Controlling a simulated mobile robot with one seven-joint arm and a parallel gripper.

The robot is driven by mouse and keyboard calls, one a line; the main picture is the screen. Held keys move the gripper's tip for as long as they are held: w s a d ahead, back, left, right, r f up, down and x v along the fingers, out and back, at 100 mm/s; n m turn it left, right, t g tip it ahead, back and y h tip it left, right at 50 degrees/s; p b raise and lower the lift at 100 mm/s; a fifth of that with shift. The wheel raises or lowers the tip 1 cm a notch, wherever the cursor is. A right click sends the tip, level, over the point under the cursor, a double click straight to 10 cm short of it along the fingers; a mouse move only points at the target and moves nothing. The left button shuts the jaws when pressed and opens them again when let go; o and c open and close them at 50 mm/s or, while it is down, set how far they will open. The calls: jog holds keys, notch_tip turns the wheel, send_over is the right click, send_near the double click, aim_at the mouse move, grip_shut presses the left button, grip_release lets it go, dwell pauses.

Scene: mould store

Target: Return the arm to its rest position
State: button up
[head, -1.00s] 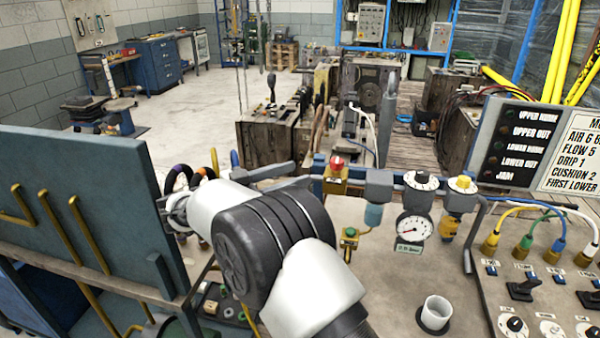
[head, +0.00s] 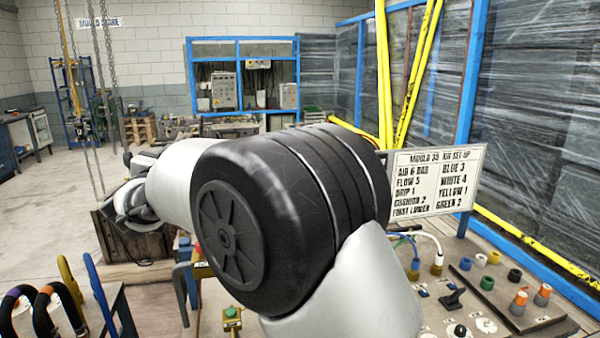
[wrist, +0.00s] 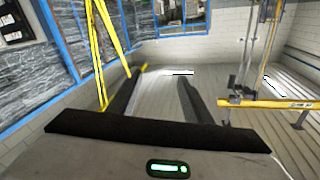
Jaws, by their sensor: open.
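My arm fills the middle of the head view, bent at a large black joint, with white links on both sides. Its far end points left and away, above the floor and a wooden crate. The fingers cannot be made out there. In the wrist view my gripper (wrist: 158,92) shows as two dark fingers set well apart, with nothing between them. It is open and empty, with open room and the far walls beyond it. No held object shows.
A control panel (head: 476,290) with plugs and knobs stands at the lower right, below a white set-up sign (head: 436,181). Curved hose handles (head: 62,300) are at the lower left. A wooden crate (head: 112,242) stands behind my arm's end.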

jog(key=s+d+r+n+g+y+p, duration=0.1)
jog(key=s+d+r+n+y, duration=0.15)
jog(key=d+r+y, duration=0.4)
jog(key=s+d+n+g+p, duration=0.1)
jog(key=s+d+g, duration=0.15)
jog(key=d, duration=0.25)
jog(key=s+d+n+g+p, duration=0.1)
jog(key=s+d+n, duration=0.15)
jog(key=d, duration=0.25)
jog(key=s+d+f+m+g+h, duration=0.1)
jog(key=s+d+f+g+h, duration=0.1)
jog(key=s+d+f, duration=0.3)
jog(key=s+d+f+m+g+h+p, duration=0.1)
jog(key=s+d+f, duration=0.4)
jog(key=s+d, duration=0.5)
jog(key=s+d+f+m+g+h+p, duration=0.1)
jog(key=s+d+f+g+h, duration=0.2)
jog(key=s, duration=1.1)
jog(key=d+f+g, duration=0.2)
jog(key=d, duration=0.3)
jog(key=shift+f, duration=0.3)
jog(key=shift+d+g+h, duration=0.1)
jog(key=shift+g+h, duration=0.15)
